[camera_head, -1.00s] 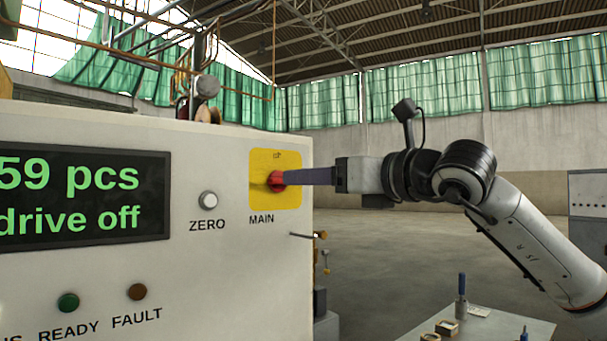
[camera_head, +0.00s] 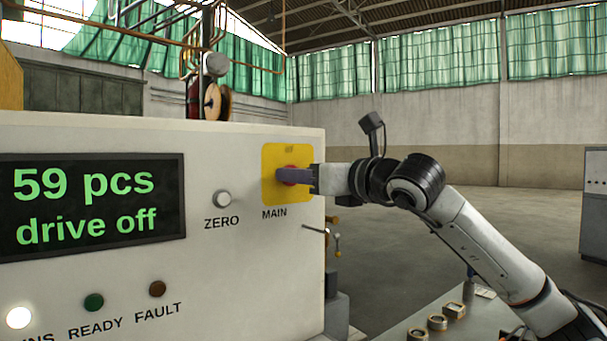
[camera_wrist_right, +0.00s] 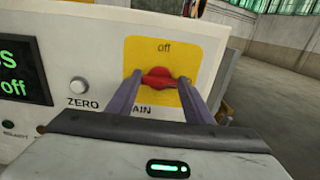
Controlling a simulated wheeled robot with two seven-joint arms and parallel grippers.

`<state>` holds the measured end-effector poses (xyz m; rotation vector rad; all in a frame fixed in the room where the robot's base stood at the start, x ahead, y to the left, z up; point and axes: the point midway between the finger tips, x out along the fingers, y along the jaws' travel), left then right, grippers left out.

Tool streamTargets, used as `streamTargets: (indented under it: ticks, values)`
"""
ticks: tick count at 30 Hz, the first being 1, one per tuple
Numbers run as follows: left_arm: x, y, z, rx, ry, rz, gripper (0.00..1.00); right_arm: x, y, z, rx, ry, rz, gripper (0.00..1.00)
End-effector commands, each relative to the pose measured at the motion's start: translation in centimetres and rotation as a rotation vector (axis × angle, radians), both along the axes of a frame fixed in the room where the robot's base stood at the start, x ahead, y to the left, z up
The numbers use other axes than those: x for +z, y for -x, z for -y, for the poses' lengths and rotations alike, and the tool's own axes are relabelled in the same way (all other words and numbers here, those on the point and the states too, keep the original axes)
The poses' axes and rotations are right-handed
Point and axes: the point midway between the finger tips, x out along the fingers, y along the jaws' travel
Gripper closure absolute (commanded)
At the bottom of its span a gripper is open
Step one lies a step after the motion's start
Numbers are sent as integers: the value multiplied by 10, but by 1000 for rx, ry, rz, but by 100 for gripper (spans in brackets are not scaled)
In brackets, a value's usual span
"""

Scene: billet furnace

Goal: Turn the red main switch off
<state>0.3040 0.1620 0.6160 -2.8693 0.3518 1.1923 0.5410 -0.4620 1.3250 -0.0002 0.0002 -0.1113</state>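The red main switch (camera_head: 291,168) sits on a yellow plate (camera_head: 270,158) above the word MAIN on the panel front. In the right wrist view its red handle (camera_wrist_right: 158,78) lies roughly level, below the word "off" on the plate. My right gripper (camera_head: 280,175) reaches in from the right at the switch. In the right wrist view the fingers of this gripper (camera_wrist_right: 160,80) are apart, one at each end of the handle. I cannot tell whether they touch it. The fingers hide part of the switch in the head view. My left gripper is not in view.
The display (camera_head: 90,205) reads "59 pcs" and "drive off". The white ZERO button (camera_head: 222,198) is left of the switch. A white lamp (camera_head: 19,317) is lit; the READY (camera_head: 94,302) and FAULT (camera_head: 157,289) lamps look dark. A table (camera_head: 460,322) with small parts stands lower right.

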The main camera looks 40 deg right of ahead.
Motion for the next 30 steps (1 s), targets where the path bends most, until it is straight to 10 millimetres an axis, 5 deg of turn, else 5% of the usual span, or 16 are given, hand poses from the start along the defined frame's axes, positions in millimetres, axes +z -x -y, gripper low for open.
streamTargets:
  ticks: [3, 14, 30]
  values:
    - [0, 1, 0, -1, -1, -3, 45, 0, 0, 0, 0, 0, 0, 76]
    - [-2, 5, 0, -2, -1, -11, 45, 0, 0, -1, 1, 63, -7, 76]
    - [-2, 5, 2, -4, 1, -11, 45, 0, 0, -3, 0, 505, -55, 76]
